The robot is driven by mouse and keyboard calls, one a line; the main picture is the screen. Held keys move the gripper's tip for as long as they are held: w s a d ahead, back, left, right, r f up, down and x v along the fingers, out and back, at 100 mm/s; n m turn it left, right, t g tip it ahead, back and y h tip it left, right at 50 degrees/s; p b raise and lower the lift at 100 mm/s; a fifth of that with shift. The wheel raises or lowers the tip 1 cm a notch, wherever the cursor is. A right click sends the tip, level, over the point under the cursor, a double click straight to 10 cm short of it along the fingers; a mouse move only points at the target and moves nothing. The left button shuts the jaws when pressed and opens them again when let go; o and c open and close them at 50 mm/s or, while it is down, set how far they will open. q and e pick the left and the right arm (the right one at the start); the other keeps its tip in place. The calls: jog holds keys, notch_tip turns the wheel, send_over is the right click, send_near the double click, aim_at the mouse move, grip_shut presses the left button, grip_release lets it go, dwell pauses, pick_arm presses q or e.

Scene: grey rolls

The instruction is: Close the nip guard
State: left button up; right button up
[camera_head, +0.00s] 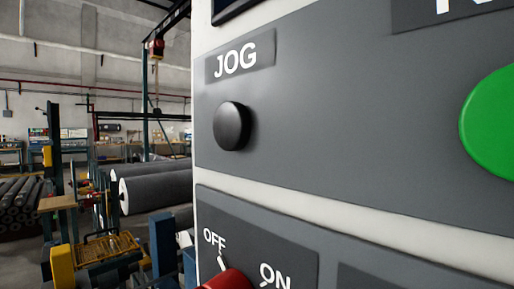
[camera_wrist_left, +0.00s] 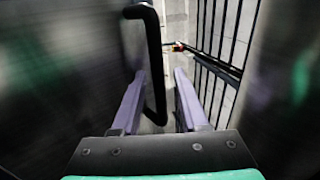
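My left gripper (camera_wrist_left: 160,73) shows in the left wrist view with its two purple fingers apart. A black bar handle (camera_wrist_left: 153,50) stands upright in the picture between the fingertips, nearer the left finger. The fingers are not shut on it, and I cannot tell whether the left one touches it. A frame of black bars (camera_wrist_left: 215,65) is at the upper right of that view. It may be part of the nip guard, but I cannot tell which part the handle belongs to. The head view shows no nip guard clearly and neither gripper. My right gripper is out of sight.
A grey control panel (camera_head: 340,95) fills the right of the head view, very close. It has a black JOG button (camera_head: 232,126), a green button (camera_head: 492,122) and a red OFF/ON switch (camera_head: 226,279). A large grey roll (camera_head: 155,189) lies beyond, at left.

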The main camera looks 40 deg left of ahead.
pick_arm(q)
jog(key=shift+f, duration=0.1)
jog(key=b+v, duration=0.2)
jog(key=v, duration=1.2)
jog(key=shift+d, duration=0.3)
jog(key=shift+s, duration=0.1)
